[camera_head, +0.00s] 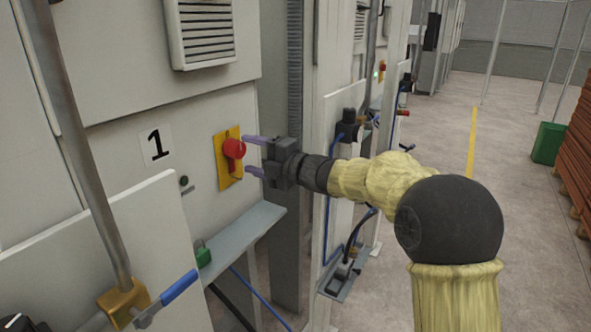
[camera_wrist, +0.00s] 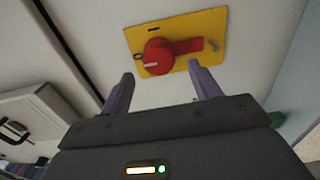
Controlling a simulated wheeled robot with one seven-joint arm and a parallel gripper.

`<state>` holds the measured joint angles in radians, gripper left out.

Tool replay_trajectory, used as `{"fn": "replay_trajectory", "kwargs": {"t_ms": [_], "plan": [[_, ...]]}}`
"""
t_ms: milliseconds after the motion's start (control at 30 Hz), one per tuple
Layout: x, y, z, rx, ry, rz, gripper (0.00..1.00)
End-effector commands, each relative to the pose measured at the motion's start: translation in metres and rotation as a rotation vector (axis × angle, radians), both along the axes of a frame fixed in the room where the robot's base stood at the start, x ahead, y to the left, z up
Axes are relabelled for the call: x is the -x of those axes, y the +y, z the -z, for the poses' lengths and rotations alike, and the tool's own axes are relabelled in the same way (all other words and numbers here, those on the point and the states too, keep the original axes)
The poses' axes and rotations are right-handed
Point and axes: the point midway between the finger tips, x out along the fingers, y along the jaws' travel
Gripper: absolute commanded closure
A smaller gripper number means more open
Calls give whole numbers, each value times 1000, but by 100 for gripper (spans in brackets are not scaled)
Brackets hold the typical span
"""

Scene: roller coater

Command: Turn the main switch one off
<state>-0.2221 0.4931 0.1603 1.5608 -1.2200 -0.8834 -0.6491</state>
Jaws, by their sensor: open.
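In the wrist view my gripper's fingertips (camera_wrist: 160,80) are apart, left and right below the knob. The knob lies beyond them; whether they touch it I cannot tell.
A grey ledge (camera_head: 240,240) juts out below the switch. A vertical pipe (camera_head: 85,150) and a blue-handled valve (camera_head: 178,287) stand at the left front. A vent (camera_head: 205,35) is above.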

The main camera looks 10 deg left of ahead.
Motion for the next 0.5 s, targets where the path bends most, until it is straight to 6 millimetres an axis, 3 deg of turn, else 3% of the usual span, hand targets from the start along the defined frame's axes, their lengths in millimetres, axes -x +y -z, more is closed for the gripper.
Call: {"fn": "replay_trajectory", "kwargs": {"t_ms": [500], "plan": [[40,-98,1,1,-1,3,37]]}}
